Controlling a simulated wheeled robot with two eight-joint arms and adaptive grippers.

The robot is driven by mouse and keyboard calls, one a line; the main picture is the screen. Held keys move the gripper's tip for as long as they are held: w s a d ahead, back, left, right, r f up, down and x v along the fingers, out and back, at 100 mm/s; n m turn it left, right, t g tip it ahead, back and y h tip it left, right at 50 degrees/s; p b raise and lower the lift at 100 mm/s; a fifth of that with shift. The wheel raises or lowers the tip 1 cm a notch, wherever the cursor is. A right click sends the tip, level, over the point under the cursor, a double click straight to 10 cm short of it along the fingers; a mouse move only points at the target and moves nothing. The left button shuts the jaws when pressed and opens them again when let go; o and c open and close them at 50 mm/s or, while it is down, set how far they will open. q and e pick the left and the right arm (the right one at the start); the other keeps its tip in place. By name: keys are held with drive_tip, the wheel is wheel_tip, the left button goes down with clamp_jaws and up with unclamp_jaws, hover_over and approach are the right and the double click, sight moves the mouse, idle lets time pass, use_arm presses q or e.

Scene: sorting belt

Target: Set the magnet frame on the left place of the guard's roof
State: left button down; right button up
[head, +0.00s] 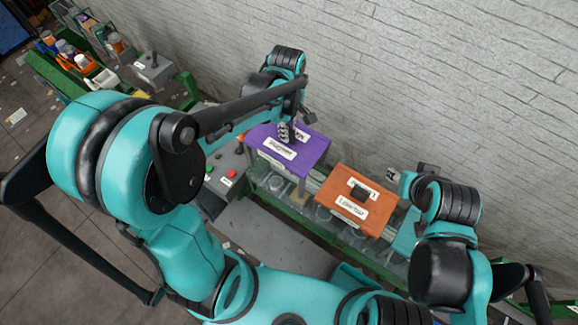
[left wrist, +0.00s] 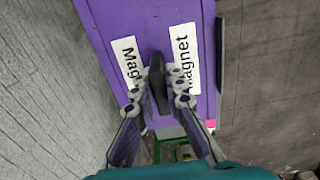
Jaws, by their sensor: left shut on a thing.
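The purple magnet frame (head: 314,148) is a box with white labels and a dark top handle; it also fills the upper left wrist view (left wrist: 155,25). My left gripper (head: 287,131) is shut on that handle (left wrist: 157,70), with one finger on either side. The magnet frame is over the left part of the clear guard with green rails (head: 308,224). I cannot tell whether it touches the roof, since its underside is hidden. My right arm is at the right; its gripper's fingers are not clear.
An orange labelled box (head: 345,213) sits on the guard, to the right of the magnet frame. A grey control box (head: 226,168) with red and green buttons stands left of it. A brick wall (head: 420,70) rises close behind. Orange bins (head: 98,75) are at the far left.

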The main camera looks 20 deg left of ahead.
use_arm(q)
drive_tip(key=f, duration=0.4)
drive_tip(key=shift+w+f, duration=0.2)
drive_tip(key=shift+f, duration=0.1)
drive_tip(key=shift+s+f, duration=0.15)
drive_tip(key=shift+f, duration=0.5)
wheel_tip(320, 180, down, 3)
drive_tip(key=shift+f, duration=0.2)
drive_tip(key=shift+f, duration=0.2)
drive_tip(key=c, duration=1.6)
unclamp_jaws()
drive_tip(key=shift+r, duration=0.1)
